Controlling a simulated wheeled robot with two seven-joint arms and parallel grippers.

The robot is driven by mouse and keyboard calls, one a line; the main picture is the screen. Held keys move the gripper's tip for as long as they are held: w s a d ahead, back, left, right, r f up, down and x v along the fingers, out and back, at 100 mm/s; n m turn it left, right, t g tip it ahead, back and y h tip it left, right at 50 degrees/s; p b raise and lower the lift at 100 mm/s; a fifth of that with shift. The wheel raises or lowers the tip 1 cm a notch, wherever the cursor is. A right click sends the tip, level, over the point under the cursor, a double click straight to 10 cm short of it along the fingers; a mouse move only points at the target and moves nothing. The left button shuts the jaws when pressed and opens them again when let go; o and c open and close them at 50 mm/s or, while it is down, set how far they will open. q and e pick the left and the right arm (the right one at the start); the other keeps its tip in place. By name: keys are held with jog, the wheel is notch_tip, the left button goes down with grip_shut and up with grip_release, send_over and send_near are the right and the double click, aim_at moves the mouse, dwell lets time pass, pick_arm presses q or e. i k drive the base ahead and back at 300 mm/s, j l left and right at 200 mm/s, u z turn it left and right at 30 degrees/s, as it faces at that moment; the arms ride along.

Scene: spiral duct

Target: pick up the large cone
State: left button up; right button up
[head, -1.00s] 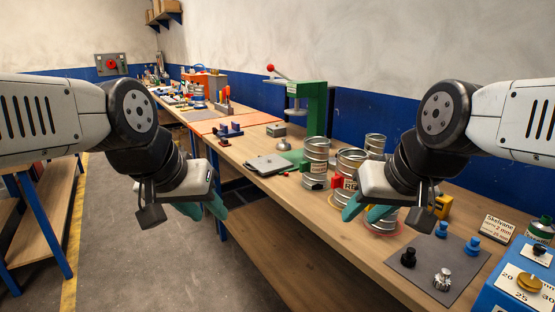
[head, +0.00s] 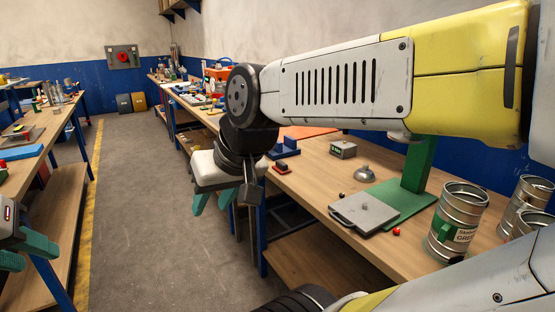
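I cannot make out a large cone for certain in the head view. A small silver dome-like piece (head: 365,174) with a narrow top sits on the right workbench, behind a grey flat case. My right gripper (head: 213,203) hangs over the aisle beside the bench's left edge, its teal fingers apart with nothing between them. My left gripper (head: 25,253) is at the left picture edge, partly cut off, by the left bench. Its teal fingers are apart and I see nothing held.
The right workbench (head: 320,179) carries a grey flat case (head: 364,213), a green press stand (head: 418,165) and metal drums (head: 455,222). A left bench (head: 62,108) holds tools and parts. The aisle floor (head: 134,170) between them is clear. My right arm hides part of the right bench.

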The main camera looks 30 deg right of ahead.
aim_at(364, 175)
jog(key=i+z, duration=0.1)
jog(key=i, duration=0.5)
jog(key=i+j+z, duration=0.1)
jog(key=i, duration=0.5)
jog(key=i+z, duration=0.45)
jog(key=z, duration=0.25)
jog(key=i+z, duration=0.55)
jog(key=z, duration=0.2)
jog(key=i+l+z, duration=0.1)
jog(key=z, duration=0.3)
jog(key=i+j+z, duration=0.1)
jog(key=i+z, duration=0.15)
jog(key=z, duration=0.2)
